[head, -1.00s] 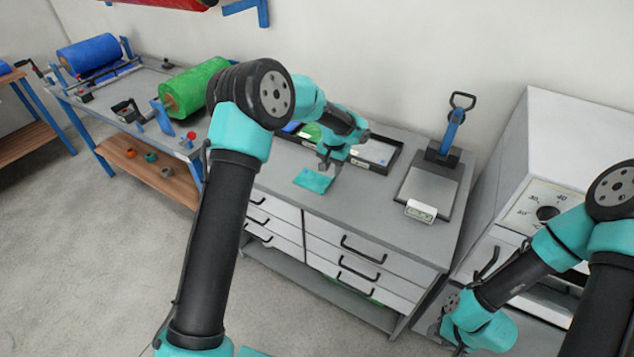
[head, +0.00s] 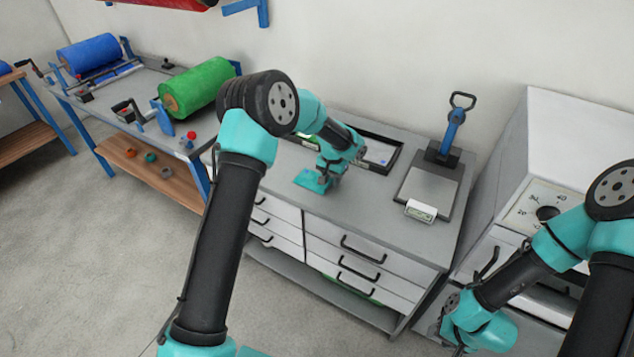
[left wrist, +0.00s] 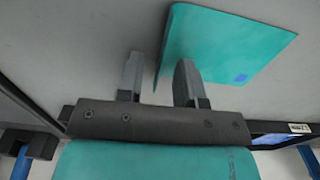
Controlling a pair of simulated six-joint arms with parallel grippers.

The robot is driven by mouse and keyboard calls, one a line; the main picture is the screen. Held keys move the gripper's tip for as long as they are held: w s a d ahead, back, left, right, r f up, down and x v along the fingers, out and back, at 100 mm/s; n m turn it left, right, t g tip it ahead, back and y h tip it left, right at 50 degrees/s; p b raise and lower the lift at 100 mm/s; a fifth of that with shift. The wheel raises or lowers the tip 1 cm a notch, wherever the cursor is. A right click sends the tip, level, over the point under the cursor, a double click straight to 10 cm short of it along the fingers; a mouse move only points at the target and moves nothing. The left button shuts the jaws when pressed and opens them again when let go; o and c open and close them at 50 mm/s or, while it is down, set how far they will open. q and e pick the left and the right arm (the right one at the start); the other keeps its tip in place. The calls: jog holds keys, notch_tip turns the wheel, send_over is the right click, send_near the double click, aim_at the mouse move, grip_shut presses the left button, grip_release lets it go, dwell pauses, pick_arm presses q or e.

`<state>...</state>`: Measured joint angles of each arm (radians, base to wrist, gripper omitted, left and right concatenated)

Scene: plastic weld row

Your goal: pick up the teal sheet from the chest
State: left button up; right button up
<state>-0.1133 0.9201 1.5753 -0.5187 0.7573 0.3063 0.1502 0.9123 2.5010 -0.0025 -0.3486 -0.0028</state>
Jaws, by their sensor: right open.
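The teal sheet (head: 308,181) lies on the grey top of the chest (head: 385,216), near its front left. My left gripper (head: 324,180) is down at the sheet's right part in the head view. In the left wrist view its two fingers (left wrist: 157,82) are apart. The sheet (left wrist: 225,45) shows there with one edge in the gap between the fingers; one finger overlaps the sheet and the other is beside it over bare top. I cannot tell whether either finger touches it. My right gripper (head: 457,344) is low at the bottom right, partly hidden, open, away from the chest.
A black-rimmed tray (head: 384,154) lies behind my left gripper. A scale (head: 428,190) and a blue-handled press (head: 451,133) stand to the right on the chest. A white oven (head: 560,130) is further right. A bench with a green roll (head: 195,88) is at left.

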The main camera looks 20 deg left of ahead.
pick_arm(q)
grip_shut()
jog(key=shift+r, duration=0.15)
dwell(0.4)
jog(key=shift+r, duration=0.65)
notch_tip(320, 180, up, 2)
jog(key=s+d+r, duration=0.1)
jog(key=s+d, duration=0.3)
jog(key=s, duration=1.1)
jog(key=shift+s+d+r, duration=0.15)
jog(key=shift+s+r, duration=0.05)
